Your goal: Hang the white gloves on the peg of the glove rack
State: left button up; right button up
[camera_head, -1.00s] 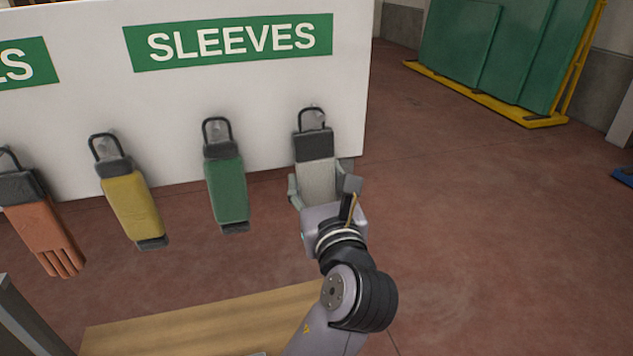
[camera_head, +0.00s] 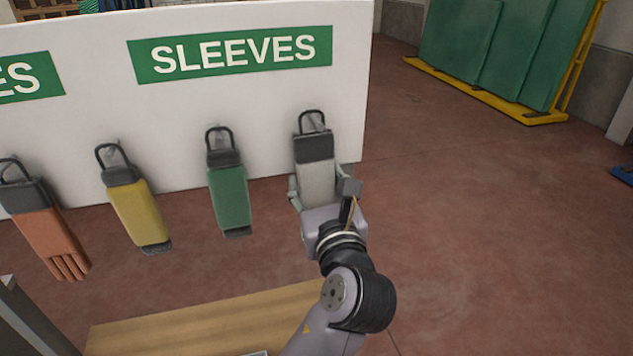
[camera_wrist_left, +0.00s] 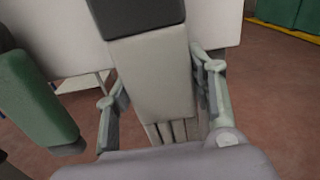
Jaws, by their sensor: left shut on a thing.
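The white gloves (camera_head: 318,181), with a dark cuff and a black loop at the top, hang upright in front of the right end of the white board. My left gripper (camera_head: 319,191) is shut on them, one finger at each side; their finger ends show low in the left wrist view (camera_wrist_left: 160,85). The loop (camera_head: 312,121) is close to the board, with a small grey peg piece behind it. I cannot tell whether the loop is around the peg. The white rack board (camera_head: 270,105) bears a green SLEEVES sign (camera_head: 235,53). My right gripper is not in view.
A green sleeve (camera_head: 230,198), a yellow sleeve (camera_head: 138,215) and orange gloves (camera_head: 50,238) hang to the left. A wooden surface (camera_head: 200,325) lies in front. Green panels on a yellow rack (camera_head: 495,98) stand back right.

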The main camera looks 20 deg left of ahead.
aim_at(320, 188)
pick_arm(q)
jog(key=shift+p+v, duration=0.8)
jog(key=shift+v, duration=0.95)
jog(key=shift+d+p+v, duration=0.2)
jog(key=shift+p+v, duration=0.55)
jog(key=shift+v, duration=1.3)
jog(key=shift+w, duration=0.2)
jog(key=shift+w, duration=0.1)
